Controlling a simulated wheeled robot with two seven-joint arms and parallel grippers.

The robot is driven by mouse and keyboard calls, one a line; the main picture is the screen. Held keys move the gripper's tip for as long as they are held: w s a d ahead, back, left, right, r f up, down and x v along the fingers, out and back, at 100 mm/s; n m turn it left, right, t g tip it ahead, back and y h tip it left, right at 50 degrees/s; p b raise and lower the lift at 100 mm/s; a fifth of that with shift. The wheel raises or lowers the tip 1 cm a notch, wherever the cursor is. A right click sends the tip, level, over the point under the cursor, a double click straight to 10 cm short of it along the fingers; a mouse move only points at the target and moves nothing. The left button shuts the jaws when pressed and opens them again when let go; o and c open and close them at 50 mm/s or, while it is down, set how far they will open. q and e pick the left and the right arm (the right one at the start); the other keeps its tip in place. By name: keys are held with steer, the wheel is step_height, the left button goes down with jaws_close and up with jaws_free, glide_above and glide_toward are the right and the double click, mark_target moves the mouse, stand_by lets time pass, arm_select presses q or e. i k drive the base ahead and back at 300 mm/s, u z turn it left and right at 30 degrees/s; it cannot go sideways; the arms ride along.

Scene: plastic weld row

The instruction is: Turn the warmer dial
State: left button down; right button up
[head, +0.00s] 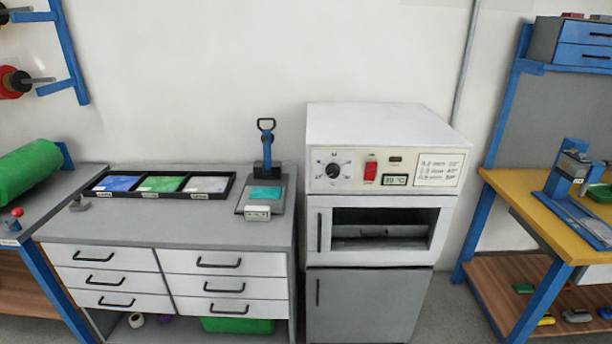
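The warmer (390,118) is a white cabinet that stands against the wall in the middle of the head view. Its dial (333,170) is a round black knob with marks around it, on the left of the control panel. A red switch (370,171) sits to the right of the dial. A small display (395,180) on the panel shows a reading that looks like 20 °C. Below the panel is a door with a dark window (385,216). Neither of my grippers is in view.
A grey workbench with drawers (225,262) stands to the left of the warmer. On it are a tray of sheets (112,193) and a lever press (266,150). A yellow-topped bench (530,205) stands to the right. The front of the dial is unobstructed.

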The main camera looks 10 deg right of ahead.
mark_target(333, 170)
steer(key=u, duration=0.35)
steer(key=i, duration=0.8)
steer(key=z, duration=0.6)
steer(key=i, duration=0.6)
steer(key=z, duration=0.65)
